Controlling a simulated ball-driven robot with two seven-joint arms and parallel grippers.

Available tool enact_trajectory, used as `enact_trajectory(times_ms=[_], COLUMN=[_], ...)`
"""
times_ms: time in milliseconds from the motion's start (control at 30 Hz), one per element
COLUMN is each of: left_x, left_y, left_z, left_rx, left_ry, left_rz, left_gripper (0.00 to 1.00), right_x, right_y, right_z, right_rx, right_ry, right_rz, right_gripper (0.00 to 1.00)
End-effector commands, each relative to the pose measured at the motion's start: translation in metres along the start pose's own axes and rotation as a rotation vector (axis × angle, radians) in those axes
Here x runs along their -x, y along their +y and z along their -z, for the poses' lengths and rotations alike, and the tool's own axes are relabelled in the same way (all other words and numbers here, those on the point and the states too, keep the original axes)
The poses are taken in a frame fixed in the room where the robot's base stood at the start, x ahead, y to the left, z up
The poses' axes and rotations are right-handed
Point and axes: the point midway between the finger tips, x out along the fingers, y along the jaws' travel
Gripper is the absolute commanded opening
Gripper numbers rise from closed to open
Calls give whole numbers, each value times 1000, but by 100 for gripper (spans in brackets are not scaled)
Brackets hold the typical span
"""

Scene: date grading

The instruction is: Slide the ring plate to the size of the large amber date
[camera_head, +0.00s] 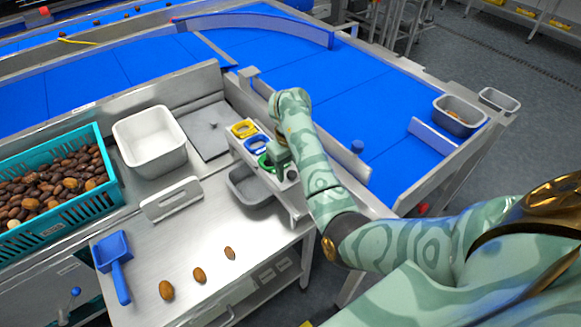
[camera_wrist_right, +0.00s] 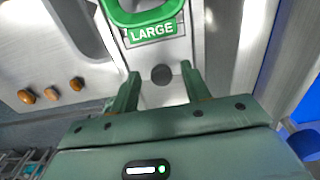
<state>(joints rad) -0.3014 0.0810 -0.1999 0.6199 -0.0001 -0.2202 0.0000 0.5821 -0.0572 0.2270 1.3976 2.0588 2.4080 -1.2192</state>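The ring plate (camera_wrist_right: 150,58) carries a green ring (camera_wrist_right: 172,16) labelled LARGE, with a dark round knob (camera_wrist_right: 161,75) below it. In the head view the yellow ring (camera_head: 243,128), blue ring (camera_head: 256,144) and green ring (camera_head: 264,161) lie in a row. My right gripper (camera_wrist_right: 160,71) is open, its fingers on either side of the knob; contact cannot be told. The large amber date (camera_head: 166,290) is the leftmost and biggest of three on the steel table, beside a middle date (camera_head: 199,275) and a small date (camera_head: 229,253). My left gripper is not in view.
A grey tray (camera_head: 236,187) sits beside the ring plate. A white tub (camera_head: 118,130), a teal crate (camera_head: 113,190) of dates and a blue scoop (camera_head: 112,249) stand leftward. Blue conveyor (camera_head: 300,65) runs behind.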

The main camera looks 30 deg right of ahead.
Motion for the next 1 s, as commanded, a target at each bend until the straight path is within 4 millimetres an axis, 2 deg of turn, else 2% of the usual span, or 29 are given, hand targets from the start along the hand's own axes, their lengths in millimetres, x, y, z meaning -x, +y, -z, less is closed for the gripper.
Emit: enact_trajectory(times_ms=[167,267,500,700,833,1000], left_x=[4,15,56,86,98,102], left_y=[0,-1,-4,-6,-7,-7], left_z=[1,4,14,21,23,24], left_rx=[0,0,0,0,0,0], left_ry=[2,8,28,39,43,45], left_rz=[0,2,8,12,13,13], left_gripper=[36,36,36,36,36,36], right_x=[7,25,94,141,157,164], right_y=[0,0,0,0,0,0], right_z=[0,0,0,-1,0,0], right_rx=[0,0,0,-1,0,0], right_ry=[0,-3,-5,-4,-2,0], right_rz=[1,1,2,1,0,0], right_gripper=[47,47,47,47,47,47])
